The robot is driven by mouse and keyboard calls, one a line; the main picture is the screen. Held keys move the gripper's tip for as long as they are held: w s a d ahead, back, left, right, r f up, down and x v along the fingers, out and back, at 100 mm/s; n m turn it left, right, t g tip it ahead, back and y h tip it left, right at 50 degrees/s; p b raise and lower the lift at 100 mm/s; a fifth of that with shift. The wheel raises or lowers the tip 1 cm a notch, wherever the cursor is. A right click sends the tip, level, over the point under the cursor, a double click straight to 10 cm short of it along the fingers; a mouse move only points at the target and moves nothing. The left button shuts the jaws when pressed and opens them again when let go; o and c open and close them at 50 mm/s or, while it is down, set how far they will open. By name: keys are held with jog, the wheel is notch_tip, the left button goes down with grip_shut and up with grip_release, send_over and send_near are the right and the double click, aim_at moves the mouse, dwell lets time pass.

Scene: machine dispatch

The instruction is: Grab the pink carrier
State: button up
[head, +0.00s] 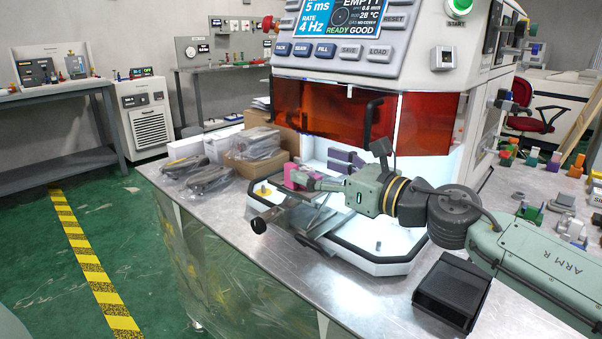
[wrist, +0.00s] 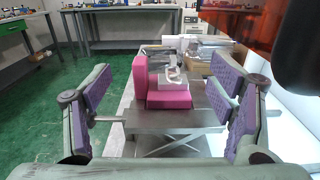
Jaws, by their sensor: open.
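The pink carrier (head: 297,176) sits on a raised metal support at the left part of the white machine tray. In the wrist view the pink carrier (wrist: 168,100) shows an upright pink block at its left, a flat pink base, and a grey-white piece on it. My gripper (head: 322,180) is just right of the carrier in the head view. In the wrist view my gripper (wrist: 161,92) is open, with purple pads to the left and right of the carrier. Gaps show on both sides, and nothing is held.
The white tray (head: 375,262) has a black rim and lies below my gripper. The machine (head: 370,120) with orange windows stands behind. Bagged parts (head: 200,176) and cardboard boxes (head: 255,166) are at the left. A black bin (head: 452,290) stands at the front right.

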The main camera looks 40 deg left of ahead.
aim_at(300, 163)
jog(key=a, duration=0.1)
jog(key=a+p, duration=0.1)
jog(key=a, duration=0.3)
jog(key=shift+w+a+f, duration=0.1)
jog(key=shift+w+f, duration=0.15)
jog(key=shift+w, duration=0.05)
jog(key=c, duration=1.4)
